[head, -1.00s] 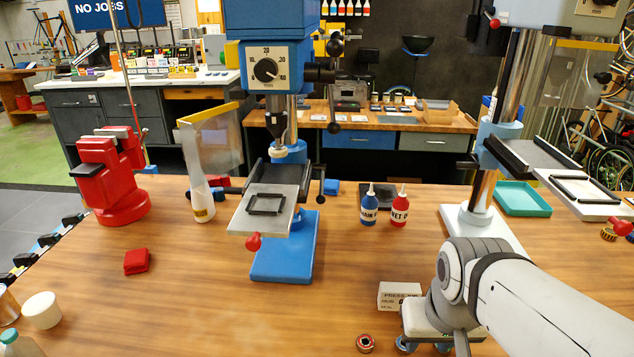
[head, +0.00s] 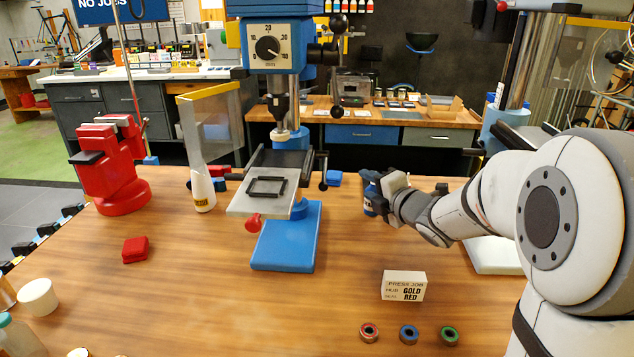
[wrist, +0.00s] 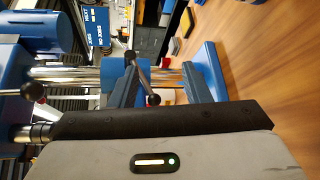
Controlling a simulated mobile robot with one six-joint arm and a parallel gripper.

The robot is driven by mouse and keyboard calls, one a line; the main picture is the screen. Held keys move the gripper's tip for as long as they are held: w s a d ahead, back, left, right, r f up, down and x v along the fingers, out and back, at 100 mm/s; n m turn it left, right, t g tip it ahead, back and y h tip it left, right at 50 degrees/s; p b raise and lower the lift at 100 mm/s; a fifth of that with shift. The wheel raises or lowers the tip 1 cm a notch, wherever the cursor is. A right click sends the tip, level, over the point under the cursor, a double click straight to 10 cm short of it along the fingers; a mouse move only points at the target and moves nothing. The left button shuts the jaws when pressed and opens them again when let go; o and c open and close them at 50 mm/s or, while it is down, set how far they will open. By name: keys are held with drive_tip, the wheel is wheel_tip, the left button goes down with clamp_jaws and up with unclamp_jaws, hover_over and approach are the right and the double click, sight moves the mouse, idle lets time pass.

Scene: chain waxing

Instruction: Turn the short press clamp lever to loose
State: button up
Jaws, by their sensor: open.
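The short blue press (head: 280,50) stands mid-table. Its clamp lever, a black bar with ball ends (head: 322,170), hangs roughly upright at the right side of the press table (head: 262,200). In the wrist view, the lever (wrist: 149,85) shows tilted between my two dark fingers. My gripper (head: 372,180) is open and empty to the right of the lever, pointing left toward it, with a gap between them in the head view. In the wrist view, my gripper (wrist: 158,68) has its fingers spread on either side of the lever. I cannot tell any contact.
A job card (head: 403,286) and several coloured rings (head: 409,334) lie in front. A red vise (head: 108,165) stands left. The wood between the blue base and the card is clear.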

sight(325, 187)
drive_tip(key=w+a+n+g+y, duration=0.1)
drive_tip(key=a+n+y, duration=0.1)
drive_tip(key=a+n, duration=0.1)
drive_tip(key=w+a+f+n+g+y, duration=0.1)
drive_tip(key=a+n+y, duration=0.1)
drive_tip(key=a, duration=0.3)
drive_tip(key=w+a+n+g+y+p, duration=0.1)
drive_tip(key=a+n+y, duration=0.1)
drive_tip(key=a+n, duration=0.2)
drive_tip(key=shift+w+a+f+y, duration=0.15)
drive_tip(key=shift+f+y, duration=0.05)
drive_tip(key=shift+y, duration=0.2)
drive_tip(key=shift+c, duration=0.5)
clamp_jaws()
